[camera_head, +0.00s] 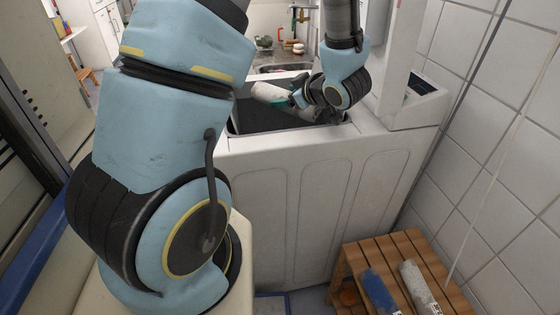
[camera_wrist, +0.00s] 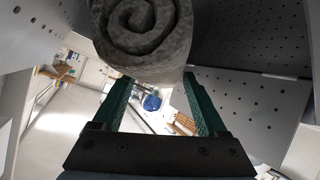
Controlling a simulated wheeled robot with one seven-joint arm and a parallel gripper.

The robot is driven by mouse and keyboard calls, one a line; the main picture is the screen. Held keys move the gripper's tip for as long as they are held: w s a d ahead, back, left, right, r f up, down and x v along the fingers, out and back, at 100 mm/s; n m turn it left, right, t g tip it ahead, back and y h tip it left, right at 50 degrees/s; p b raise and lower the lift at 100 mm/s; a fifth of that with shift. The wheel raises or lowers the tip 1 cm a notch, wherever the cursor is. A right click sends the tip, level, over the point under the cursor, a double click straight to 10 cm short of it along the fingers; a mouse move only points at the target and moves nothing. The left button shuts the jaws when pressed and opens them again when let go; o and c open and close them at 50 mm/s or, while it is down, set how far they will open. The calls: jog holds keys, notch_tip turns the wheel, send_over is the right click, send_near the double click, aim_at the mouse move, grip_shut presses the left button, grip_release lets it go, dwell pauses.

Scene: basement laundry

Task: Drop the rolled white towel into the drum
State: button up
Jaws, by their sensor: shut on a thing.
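The rolled white towel (camera_head: 268,92) is at the opening of the top-loading washer, lying nearly level. In the wrist view its spiral end (camera_wrist: 142,28) looks grey in the shade. My gripper (camera_head: 294,98) is shut on it, with the green fingers (camera_wrist: 157,80) on either side. The drum (camera_head: 262,118) is open and dark inside from the head view. Its perforated grey walls (camera_wrist: 262,105) surround the towel in the wrist view. The drum bottom is hidden.
The white washer body (camera_head: 310,190) has a raised lid and panel at right. A tiled wall (camera_head: 500,150) closes the right side. A sink (camera_head: 285,68) stands behind.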

jog(key=o, duration=1.4)
jog(key=v, duration=0.7)
jog(key=shift+s+d+r, duration=0.1)
jog(key=shift+s+r, duration=0.05)
jog(key=shift+s, duration=0.05)
jog(key=shift+s, duration=0.1)
